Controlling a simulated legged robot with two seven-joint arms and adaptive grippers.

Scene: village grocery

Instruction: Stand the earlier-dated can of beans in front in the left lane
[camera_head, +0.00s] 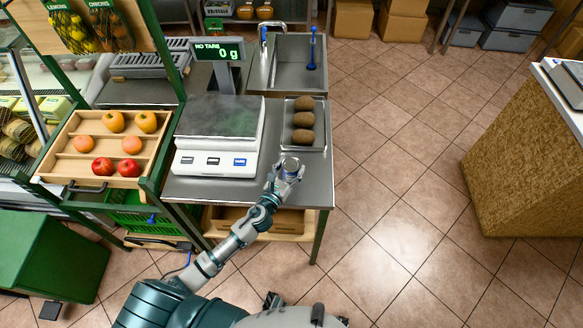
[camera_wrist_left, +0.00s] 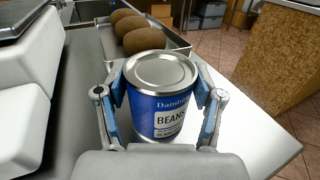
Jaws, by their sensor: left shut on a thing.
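A blue can of beans (camera_wrist_left: 160,105) with a silver lid and a white "BEANS" label stands upright between the fingers of my left gripper (camera_wrist_left: 160,108). In the head view the same can (camera_head: 290,166) shows at the end of my left arm, at the front right part of the steel counter. My left gripper (camera_head: 286,175) is shut on its sides. No date can be read on the can. No second can of beans and no lanes can be made out. My right gripper is not in view.
A metal tray (camera_head: 318,146) with three brown kiwi-like fruits lies just behind the can. A scale (camera_head: 215,163) reading 0 g stands to its left. A wooden crate (camera_head: 68,147) of fruit is farther left. The counter's front right corner (camera_head: 318,190) is bare.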

